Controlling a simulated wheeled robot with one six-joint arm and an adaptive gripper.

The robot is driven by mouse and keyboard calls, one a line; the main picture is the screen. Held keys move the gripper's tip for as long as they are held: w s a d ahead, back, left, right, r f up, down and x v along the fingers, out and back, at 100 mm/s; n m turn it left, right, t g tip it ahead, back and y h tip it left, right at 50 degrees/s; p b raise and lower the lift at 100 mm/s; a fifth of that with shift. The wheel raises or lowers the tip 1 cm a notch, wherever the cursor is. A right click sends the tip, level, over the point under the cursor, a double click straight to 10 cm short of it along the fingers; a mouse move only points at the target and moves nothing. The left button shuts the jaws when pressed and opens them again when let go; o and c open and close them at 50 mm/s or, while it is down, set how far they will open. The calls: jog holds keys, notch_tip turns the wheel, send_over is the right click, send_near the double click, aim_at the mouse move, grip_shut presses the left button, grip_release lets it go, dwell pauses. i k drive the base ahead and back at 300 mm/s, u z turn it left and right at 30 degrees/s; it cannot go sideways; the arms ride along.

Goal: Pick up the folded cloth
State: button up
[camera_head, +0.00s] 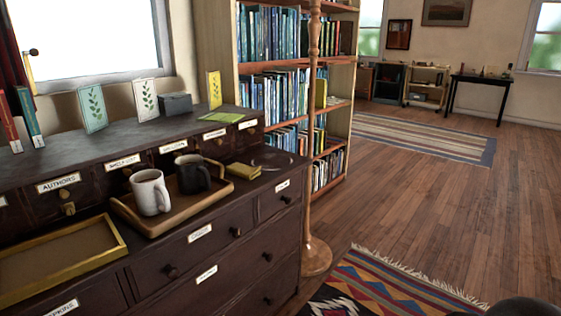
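No cloth can be told for certain. A small yellow folded-looking item (243,171) lies on the dark dresser's lower ledge, right of the wooden tray; it could be a cloth or a small book. A flat green item (222,117) lies on the dresser's upper shelf, at the foot of an upright yellow card; it also could be a folded cloth. My gripper is not in view. A dark rounded shape is cut off at the bottom right edge, and I cannot tell what it is.
A wooden tray (206,203) holds a white mug (151,192) and a black mug (192,173). An empty yellow-rimmed tray (60,274) lies left. A wooden pole (312,215) stands close right of the dresser (160,265). The wooden floor (430,210) is open at right.

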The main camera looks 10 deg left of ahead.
aim_at(249, 173)
jog(key=z, duration=0.15)
jog(key=i, duration=0.65)
jog(key=u, duration=0.8)
jog(key=i, duration=0.65)
jog(key=u, duration=0.8)
